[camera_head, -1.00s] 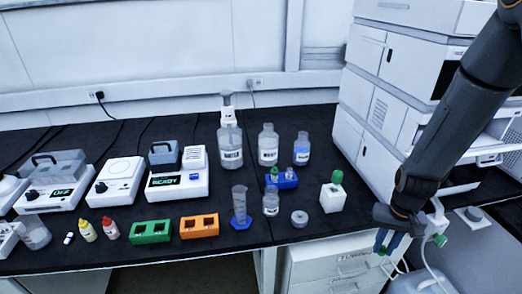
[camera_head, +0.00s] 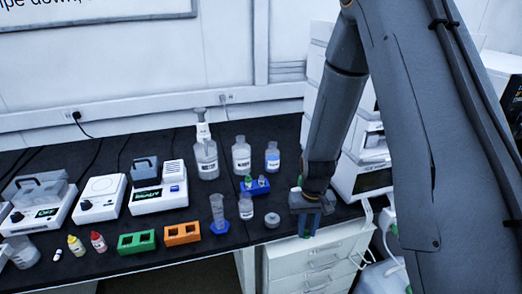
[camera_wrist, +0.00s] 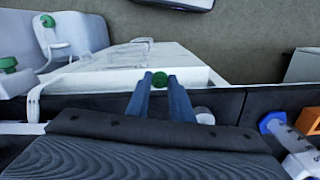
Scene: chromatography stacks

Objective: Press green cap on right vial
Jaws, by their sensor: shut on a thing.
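My gripper (camera_head: 310,228) hangs at the front right edge of the bench, fingers pointing down. In the wrist view its two blue fingers (camera_wrist: 160,82) are shut on a small green cap (camera_wrist: 159,79). The blue rack (camera_head: 255,190) stands on the bench to the left of and behind my gripper. In it are a left vial with a green top (camera_head: 248,181) and the right vial (camera_head: 263,181), which shows no green on top. My gripper is well apart from the rack, which is not clear in the wrist view.
A grey round piece (camera_head: 272,220) and a small clear bottle (camera_head: 246,206) stand between rack and front edge. Larger bottles (camera_head: 241,157) stand behind the rack. A blue-based cylinder (camera_head: 218,213) and an orange block (camera_head: 182,234) are further left. The instrument stack (camera_head: 362,170) rises on the right.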

